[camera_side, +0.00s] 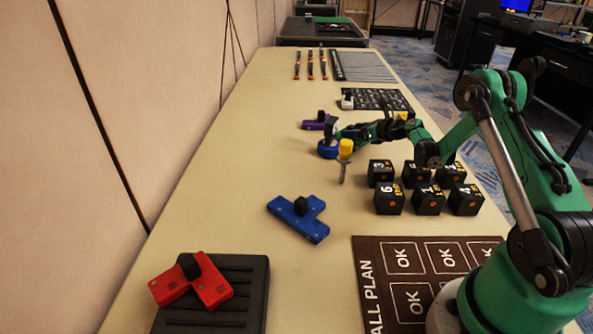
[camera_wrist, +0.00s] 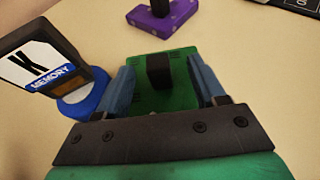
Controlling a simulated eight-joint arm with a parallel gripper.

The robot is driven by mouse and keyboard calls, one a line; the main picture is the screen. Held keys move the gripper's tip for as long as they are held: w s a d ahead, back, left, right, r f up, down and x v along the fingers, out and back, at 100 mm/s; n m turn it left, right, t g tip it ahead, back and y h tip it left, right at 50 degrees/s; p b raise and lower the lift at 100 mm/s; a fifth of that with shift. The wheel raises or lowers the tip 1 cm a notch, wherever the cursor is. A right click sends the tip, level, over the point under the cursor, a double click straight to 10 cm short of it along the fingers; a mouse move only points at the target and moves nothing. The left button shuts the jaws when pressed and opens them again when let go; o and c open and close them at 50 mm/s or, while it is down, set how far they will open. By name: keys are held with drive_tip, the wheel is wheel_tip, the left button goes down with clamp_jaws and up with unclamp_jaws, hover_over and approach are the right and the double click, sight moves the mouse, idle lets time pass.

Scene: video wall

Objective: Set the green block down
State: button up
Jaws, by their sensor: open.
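The green block (camera_wrist: 181,82), with a black knob on top, lies between the two blue fingers of my gripper (camera_wrist: 163,72) in the wrist view. The fingers stand apart on either side of the block. The knob is free between them. The block looks to be at table level, but its underside is hidden. In the side view my gripper (camera_side: 348,134) is low over the middle of the table, and the green block cannot be told apart from the green arm there.
A purple block (camera_wrist: 160,18) lies beyond.

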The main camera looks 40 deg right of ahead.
sight(351, 126)
drive_tip(key=shift+x, duration=0.9)
clamp_jaws()
drive_tip(key=shift+r, duration=0.15)
wheel_tip(351, 126, up, 19)
drive_tip(key=s+a+r+n+y, duration=0.1)
drive_tip(key=s+a+r, duration=0.1)
drive_tip(key=a, duration=0.7)
drive_tip(key=s+a+r+n+y, duration=0.1)
drive_tip(key=s+a+r, duration=0.1)
drive_tip(key=a, duration=0.7)
drive_tip(key=s+a+r+n+y, duration=0.1)
drive_tip(key=s+a+r+y, duration=0.1)
drive_tip(key=a, duration=0.8)
drive_tip(key=shift+s+r+g, duration=0.4)
drive_tip(key=shift+s+r, duration=0.1)
drive_tip(key=shift+s, duration=0.2)
